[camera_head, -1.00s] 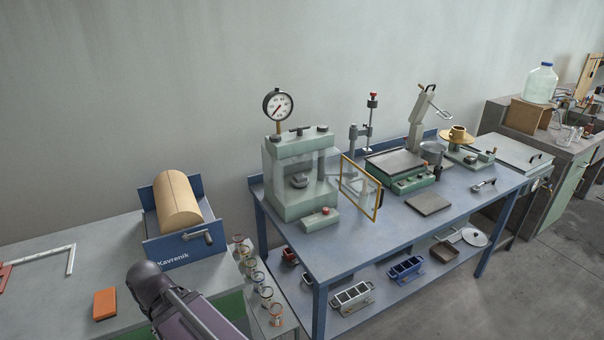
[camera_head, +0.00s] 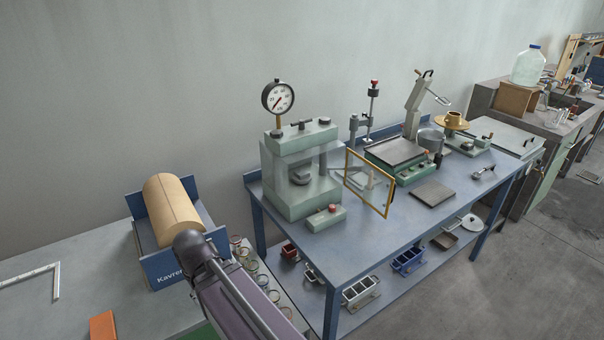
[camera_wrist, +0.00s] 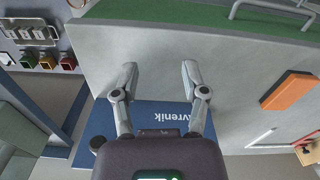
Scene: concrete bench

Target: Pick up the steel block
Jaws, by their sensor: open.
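I cannot single out a steel block for certain in either current view. A flat grey plate (camera_head: 432,193) lies on the blue bench (camera_head: 375,237), right of the yellow-framed guard. A small dark grey piece (camera_head: 300,175) sits inside the pale green press (camera_head: 290,203); its material is unclear. My gripper (camera_wrist: 160,78) shows in the wrist view with its two fingers spread apart and nothing between them. It is over the grey bench with the blue Kavrenik stand. The head view shows part of my arm, but not the fingers.
The blue Kavrenik stand holds a tan cylinder (camera_head: 172,210). An orange block (camera_wrist: 289,91) and a white steel square (camera_head: 45,279) lie on the grey bench (camera_head: 80,250). Small jars (camera_head: 262,279) stand between the benches. The yellow-framed guard (camera_head: 369,184) juts out beside the press.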

